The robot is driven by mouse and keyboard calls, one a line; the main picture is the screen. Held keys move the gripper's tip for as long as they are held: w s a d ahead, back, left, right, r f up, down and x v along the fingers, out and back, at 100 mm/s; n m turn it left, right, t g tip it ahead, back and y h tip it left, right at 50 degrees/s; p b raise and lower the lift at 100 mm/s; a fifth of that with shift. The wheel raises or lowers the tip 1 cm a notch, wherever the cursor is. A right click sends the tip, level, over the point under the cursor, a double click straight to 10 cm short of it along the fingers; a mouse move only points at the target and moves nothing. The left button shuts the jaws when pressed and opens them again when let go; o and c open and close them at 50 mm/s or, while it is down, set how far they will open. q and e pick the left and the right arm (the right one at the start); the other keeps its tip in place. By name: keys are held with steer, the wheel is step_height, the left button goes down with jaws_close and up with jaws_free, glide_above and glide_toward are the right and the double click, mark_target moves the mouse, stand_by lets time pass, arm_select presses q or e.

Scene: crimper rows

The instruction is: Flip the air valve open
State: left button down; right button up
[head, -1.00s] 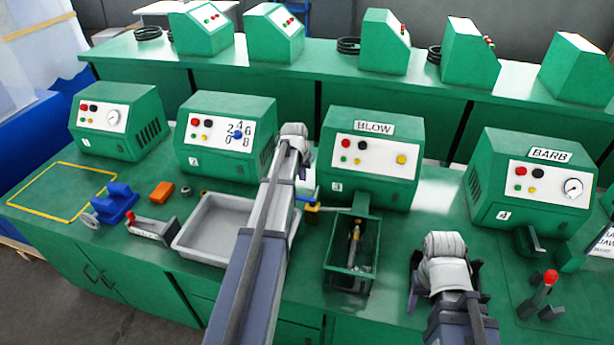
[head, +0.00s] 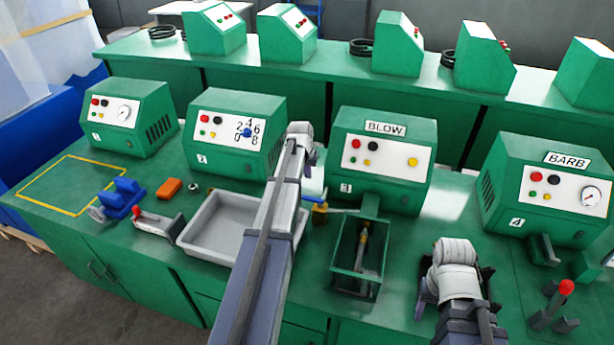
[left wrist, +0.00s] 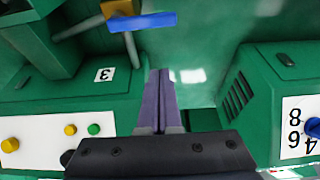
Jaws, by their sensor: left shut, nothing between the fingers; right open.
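The air valve is a brass body (head: 319,214) with a blue lever (head: 336,209), beside machine 3 on the green bench. My left arm partly blocks it in the head view. In the left wrist view the brass body (left wrist: 121,8) is at the top, and the blue lever (left wrist: 142,22) lies nearly level across a metal pipe. My left gripper (head: 308,157) is between machines 2 and 3; its purple fingers (left wrist: 161,73) are shut and empty, apart from the lever. My right gripper (head: 456,282) is open and empty over the bench, left of machine 4's red-tipped lever.
Machine 3 (head: 382,160), labelled BLOW, stands right of my left gripper, with a green open box (head: 345,282) in front. Machine 2 (head: 225,125) is to the left. A grey tray (head: 187,238) lies beside my left arm. Bench between the box and my right gripper is clear.

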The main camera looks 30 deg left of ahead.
mark_target(310, 201)
arm_select(q)
steer(key=d+b+x, duration=0.1)
steer(key=b+x, duration=0.6)
steer(key=x, duration=0.1)
steer(key=s, duration=0.2)
steer(key=s+p, duration=0.1)
steer(key=s, duration=0.1)
steer(key=shift+r, duration=0.4)
